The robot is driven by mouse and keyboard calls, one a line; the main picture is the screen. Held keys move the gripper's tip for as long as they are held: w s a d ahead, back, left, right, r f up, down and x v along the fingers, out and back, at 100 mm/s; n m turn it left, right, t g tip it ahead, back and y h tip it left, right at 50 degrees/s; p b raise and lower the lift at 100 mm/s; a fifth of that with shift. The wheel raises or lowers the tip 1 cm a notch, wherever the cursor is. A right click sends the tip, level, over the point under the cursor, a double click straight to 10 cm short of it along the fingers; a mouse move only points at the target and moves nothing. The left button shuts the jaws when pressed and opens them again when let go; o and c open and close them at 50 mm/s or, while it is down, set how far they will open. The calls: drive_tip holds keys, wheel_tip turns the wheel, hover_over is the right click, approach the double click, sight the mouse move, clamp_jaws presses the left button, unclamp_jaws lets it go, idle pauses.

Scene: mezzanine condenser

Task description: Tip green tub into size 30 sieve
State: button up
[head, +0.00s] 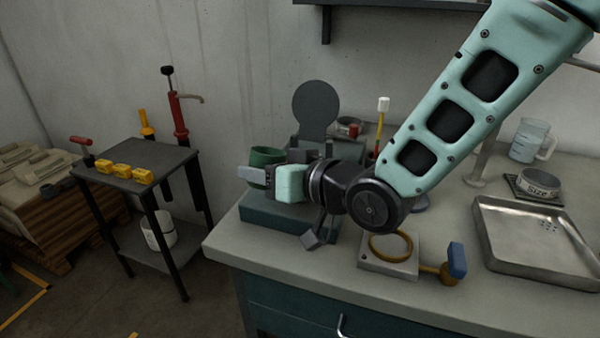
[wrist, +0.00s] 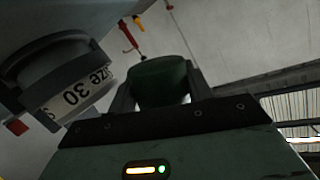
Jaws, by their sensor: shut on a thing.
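The dark green tub (head: 266,155) is between the fingers of my gripper (head: 256,170), above the left end of the bench. My gripper is shut on it. In the wrist view the tub (wrist: 160,80) sits between the two dark fingers. A sieve marked size 30 (wrist: 72,88) shows close by at the left of the wrist view, apart from the tub. Its label is upside down there. I cannot tell surely where it is in the head view, where my gripper and wrist cover part of that area. The tub's contents are not visible.
A teal base (head: 275,218) and an upright grey disc (head: 316,105) are near my gripper. A brass ring fixture (head: 388,262), a metal tray (head: 535,245), another sieve (head: 540,183) and a clear jug (head: 530,140) are to the right. A small table (head: 125,165) stands left.

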sight(258, 186)
drive_tip(key=shift+s+a+f+n+t+b, duration=0.15)
drive_tip(key=shift+s+f+n+b, duration=0.15)
drive_tip(key=shift+b, duration=0.35)
drive_tip(key=shift+s+a+f+n+t+b, duration=0.1)
drive_tip(key=shift+f+n+b, duration=0.05)
drive_tip(key=shift+f+b, duration=0.4)
drive_tip(key=shift+s+a+f+n+t+b, duration=0.15)
drive_tip(key=shift+f+n+b, duration=0.1)
drive_tip(key=shift+b, duration=0.45)
drive_tip(key=shift+s+a+n+b, duration=0.35)
drive_tip(key=shift+n+b, duration=0.35)
drive_tip(key=shift+b, duration=0.4)
